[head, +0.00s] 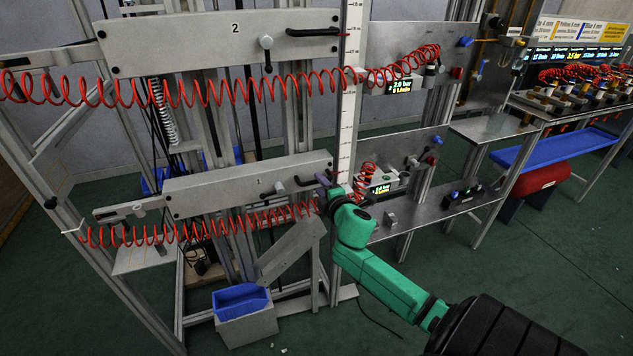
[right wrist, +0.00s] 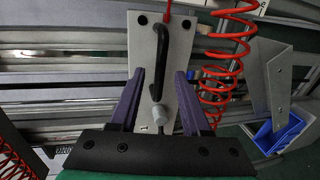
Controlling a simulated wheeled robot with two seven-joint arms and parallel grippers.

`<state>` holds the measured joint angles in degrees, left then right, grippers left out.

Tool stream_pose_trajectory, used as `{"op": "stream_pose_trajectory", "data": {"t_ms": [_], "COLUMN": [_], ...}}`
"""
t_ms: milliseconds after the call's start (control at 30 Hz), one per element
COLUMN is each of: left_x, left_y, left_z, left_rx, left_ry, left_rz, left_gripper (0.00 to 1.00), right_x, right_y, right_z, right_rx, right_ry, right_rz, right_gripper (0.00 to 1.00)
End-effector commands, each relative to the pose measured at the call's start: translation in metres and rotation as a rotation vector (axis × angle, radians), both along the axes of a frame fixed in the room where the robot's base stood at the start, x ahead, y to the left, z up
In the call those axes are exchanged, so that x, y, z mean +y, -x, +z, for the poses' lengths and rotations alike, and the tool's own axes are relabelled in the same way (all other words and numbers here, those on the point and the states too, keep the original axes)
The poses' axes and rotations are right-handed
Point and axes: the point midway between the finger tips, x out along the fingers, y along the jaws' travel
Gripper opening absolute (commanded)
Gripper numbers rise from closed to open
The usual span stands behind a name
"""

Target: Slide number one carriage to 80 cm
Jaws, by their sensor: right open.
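The number one carriage (head: 235,187) is a long grey plate marked "1", low on the frame in the head view. It has a black bar handle (head: 311,181) at its right end and a small dark clamp lever (head: 280,187) left of it. My right gripper (head: 325,184) is at that right end. In the right wrist view its two purple fingers are open (right wrist: 160,75), one on each side of the black handle (right wrist: 163,60) on the grey plate. A grey cylindrical knob (right wrist: 159,117) shows below the handle. My left gripper is not in view.
The number two carriage (head: 215,42) sits higher on the same frame. Red coiled hoses (head: 200,225) hang along both carriages. A metal shelf (head: 430,210) with valves is at the right.

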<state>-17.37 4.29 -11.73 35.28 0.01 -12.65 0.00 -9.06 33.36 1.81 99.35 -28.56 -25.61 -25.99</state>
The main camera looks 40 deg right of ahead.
Motion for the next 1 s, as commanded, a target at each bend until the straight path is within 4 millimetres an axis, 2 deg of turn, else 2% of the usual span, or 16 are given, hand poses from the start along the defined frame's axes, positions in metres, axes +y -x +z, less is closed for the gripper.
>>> {"op": "stream_pose_trajectory", "data": {"t_ms": [100,200,467,533,600,1000], "left_x": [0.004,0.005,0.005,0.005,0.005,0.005], "left_y": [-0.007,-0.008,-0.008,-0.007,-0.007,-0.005], "left_z": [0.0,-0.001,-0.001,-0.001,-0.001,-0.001], "left_rx": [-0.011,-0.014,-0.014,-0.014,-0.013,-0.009], "left_ry": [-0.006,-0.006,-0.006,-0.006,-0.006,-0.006], "left_rz": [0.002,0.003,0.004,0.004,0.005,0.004], "left_gripper": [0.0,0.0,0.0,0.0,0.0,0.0], "right_x": [-0.008,-0.011,-0.012,-0.012,-0.012,-0.012], "right_y": [-0.021,-0.031,-0.034,-0.033,-0.033,-0.033], "right_z": [-0.005,-0.007,-0.008,-0.008,-0.008,-0.008], "right_rx": [-0.001,-0.001,0.001,0.001,0.001,0.001], "right_ry": [-0.001,-0.002,-0.001,-0.001,-0.001,-0.001], "right_rz": [-0.002,0.0,0.001,0.001,0.001,0.0], "right_gripper": [0.47,0.47,0.47,0.28,0.01,0.0]}}
